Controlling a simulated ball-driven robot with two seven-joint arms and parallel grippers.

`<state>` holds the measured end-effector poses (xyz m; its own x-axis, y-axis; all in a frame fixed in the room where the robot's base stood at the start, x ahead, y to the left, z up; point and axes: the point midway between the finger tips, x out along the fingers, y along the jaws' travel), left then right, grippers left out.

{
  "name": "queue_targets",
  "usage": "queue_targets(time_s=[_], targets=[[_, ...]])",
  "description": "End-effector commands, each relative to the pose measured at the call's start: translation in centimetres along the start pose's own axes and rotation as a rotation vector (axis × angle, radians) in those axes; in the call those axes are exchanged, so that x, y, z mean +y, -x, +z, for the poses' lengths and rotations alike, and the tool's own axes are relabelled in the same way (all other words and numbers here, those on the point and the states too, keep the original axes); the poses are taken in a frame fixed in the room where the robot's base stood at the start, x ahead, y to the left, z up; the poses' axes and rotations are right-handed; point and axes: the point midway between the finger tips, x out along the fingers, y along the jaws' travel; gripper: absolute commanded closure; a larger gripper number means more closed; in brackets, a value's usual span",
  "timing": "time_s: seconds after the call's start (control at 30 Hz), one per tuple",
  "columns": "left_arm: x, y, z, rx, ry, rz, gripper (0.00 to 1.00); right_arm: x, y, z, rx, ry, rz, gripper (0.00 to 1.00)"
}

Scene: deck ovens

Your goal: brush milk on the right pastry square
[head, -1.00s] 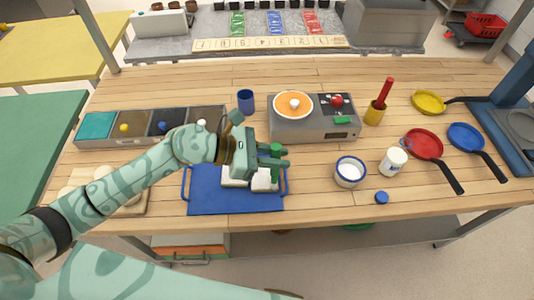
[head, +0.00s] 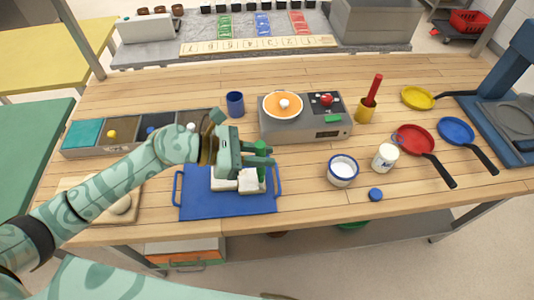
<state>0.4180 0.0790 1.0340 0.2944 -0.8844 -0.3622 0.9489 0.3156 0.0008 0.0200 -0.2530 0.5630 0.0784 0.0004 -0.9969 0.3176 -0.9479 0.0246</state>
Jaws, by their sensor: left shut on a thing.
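My left gripper (head: 266,155) is shut on a green brush (head: 261,172) and holds it upright at the right pastry square (head: 248,185). The brush's lower end is at the square's right part; I cannot tell whether it touches. The right pastry square is pale and lies on a blue tray (head: 225,207). The left pastry square (head: 223,184) lies beside it, partly hidden by my gripper. A white bowl with a blue rim (head: 342,172) stands right of the tray with white contents, perhaps milk. My right gripper is not in view.
A hot plate with an orange pan (head: 283,107) stands behind the tray. A blue cup (head: 235,104), a white jar (head: 385,158) and a blue cap (head: 375,195) stand around. A bin row (head: 90,150) and a board (head: 85,210) lie left. The wood between tray and bowl is clear.

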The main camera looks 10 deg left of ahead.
Motion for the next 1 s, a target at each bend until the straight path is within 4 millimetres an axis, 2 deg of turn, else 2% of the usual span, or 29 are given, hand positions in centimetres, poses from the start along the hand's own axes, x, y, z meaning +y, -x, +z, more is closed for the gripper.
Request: queue_targets(time_s=[0.6,0.87,1.0], targets=[[0.1,3.6,-1.4,0.001,0.001,-0.001,1.00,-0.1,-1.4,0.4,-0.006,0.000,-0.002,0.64],[0.1,3.7,-1.3,0.000,0.000,-0.001,1.00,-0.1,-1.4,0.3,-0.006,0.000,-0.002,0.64],[0.8,3.5,-1.5,0.000,0.000,-0.001,1.00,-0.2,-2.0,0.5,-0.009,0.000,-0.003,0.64]])
